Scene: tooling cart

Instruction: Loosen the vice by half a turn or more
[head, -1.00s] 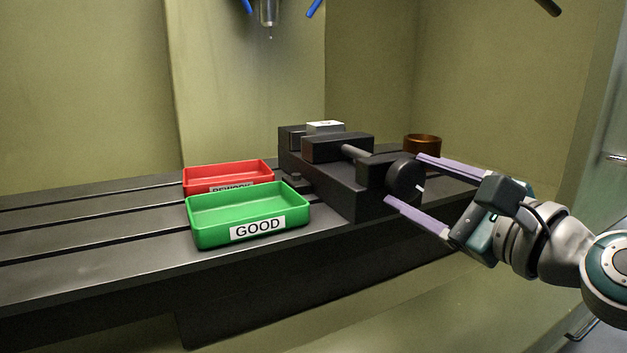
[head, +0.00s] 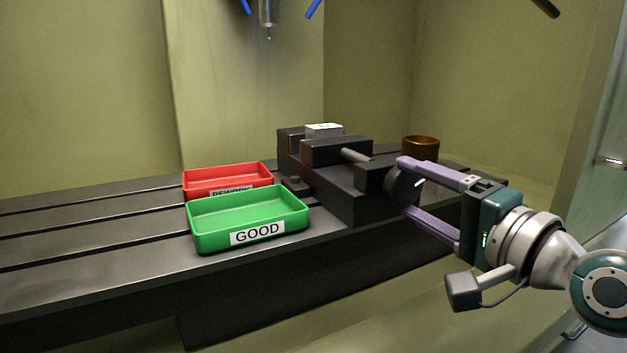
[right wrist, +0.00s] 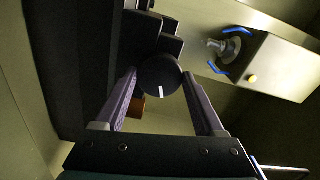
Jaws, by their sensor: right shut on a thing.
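The dark vice (head: 345,188) stands on the slotted table, with a pale block (head: 324,131) at its jaws. Its round black knob (head: 402,190) faces right, at the end of the screw, and bears a white mark. My right gripper (head: 403,186) is shut on the knob, one purple finger above and one below, which hide part of its rim. In the right wrist view the knob (right wrist: 160,76) sits between the two fingertips, its white mark pointing down toward the palm. My left gripper is not in view.
A green GOOD tray (head: 205,238) and a red REWORK tray (head: 198,181) stand left of the vice. A brown round container (head: 420,148) stands behind the knob, close to the upper finger. A spindle (head: 267,15) hangs above. The table's left part is clear.

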